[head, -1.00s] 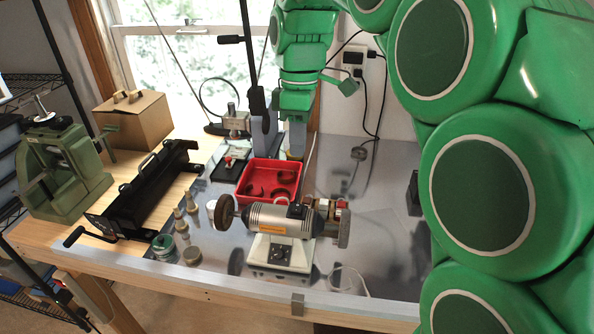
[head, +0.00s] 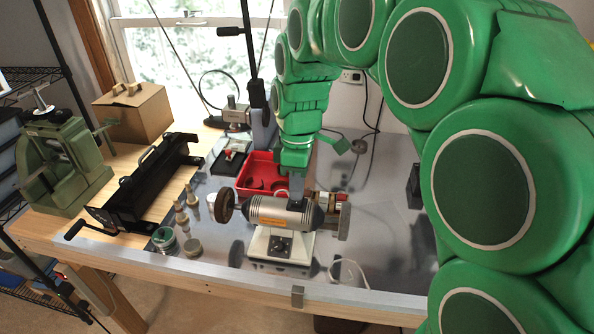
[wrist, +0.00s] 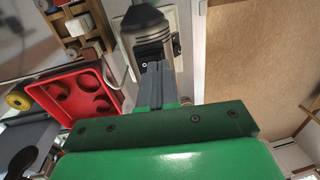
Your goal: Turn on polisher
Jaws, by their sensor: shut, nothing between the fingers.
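The polisher (head: 268,213) is a bench motor with a silver ribbed body and an orange label. It stands on a white base with a black dial (head: 279,246) on the front. A dark wheel (head: 224,206) is on its left end, another wheel (head: 344,222) on its right. My gripper (head: 296,196) points down at the top of the body, its fingers shut and empty. In the wrist view the fingertips (wrist: 158,66) are at a small black box on the polisher (wrist: 144,25). I cannot tell whether they touch it. The arm hides part of the box.
A red tray (head: 256,172) is just behind the polisher. A green press (head: 62,165) is far left. The metal bench top (head: 385,240) to the right is mostly clear.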

